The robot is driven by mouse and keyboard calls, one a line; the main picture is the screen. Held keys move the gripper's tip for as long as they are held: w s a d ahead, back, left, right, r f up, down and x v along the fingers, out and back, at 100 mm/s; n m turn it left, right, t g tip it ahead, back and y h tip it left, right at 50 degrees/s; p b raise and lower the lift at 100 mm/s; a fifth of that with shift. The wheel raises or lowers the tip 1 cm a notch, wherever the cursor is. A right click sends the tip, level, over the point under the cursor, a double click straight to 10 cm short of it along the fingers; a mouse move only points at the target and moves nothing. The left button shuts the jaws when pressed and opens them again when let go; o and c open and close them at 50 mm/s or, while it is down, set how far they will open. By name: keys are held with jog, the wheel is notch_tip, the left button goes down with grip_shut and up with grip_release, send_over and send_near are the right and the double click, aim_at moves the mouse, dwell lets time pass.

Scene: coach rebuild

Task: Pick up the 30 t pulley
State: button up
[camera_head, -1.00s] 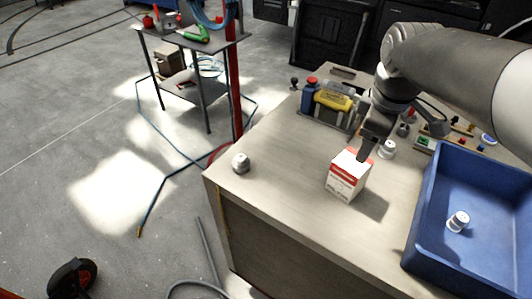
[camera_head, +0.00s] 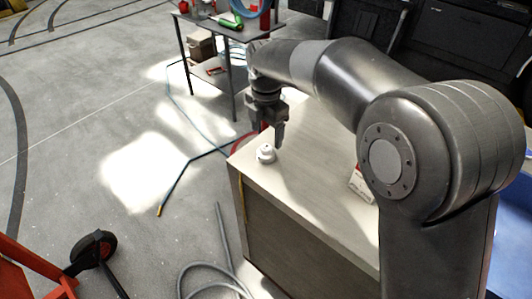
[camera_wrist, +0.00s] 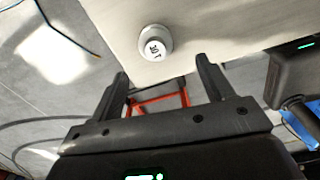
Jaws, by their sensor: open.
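A small white pulley (camera_head: 266,154) stands near the left corner of the workbench in the head view. In the wrist view the pulley (camera_wrist: 155,43) shows its round white top with dark marking, upside down and too small to read surely. My gripper (camera_head: 276,134) is above and close beside the pulley, pointing down. In the wrist view my gripper (camera_wrist: 163,70) is open, with nothing between its fingers. The pulley lies just beyond the fingertips, roughly between their lines, and appears untouched.
The workbench (camera_head: 315,215) is clear around the pulley, with its edge close by. A red and white box (camera_head: 361,184) stands further right, partly hidden by my arm. A shelf table (camera_head: 215,45) stands behind, and hoses lie on the floor.

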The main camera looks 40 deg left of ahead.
aim_at(266, 147)
jog(key=f, duration=0.8)
jog(key=shift+w+a, duration=0.1)
jog(key=shift+a, duration=0.25)
jog(key=c, duration=1.1)
jog(key=shift+c, duration=0.2)
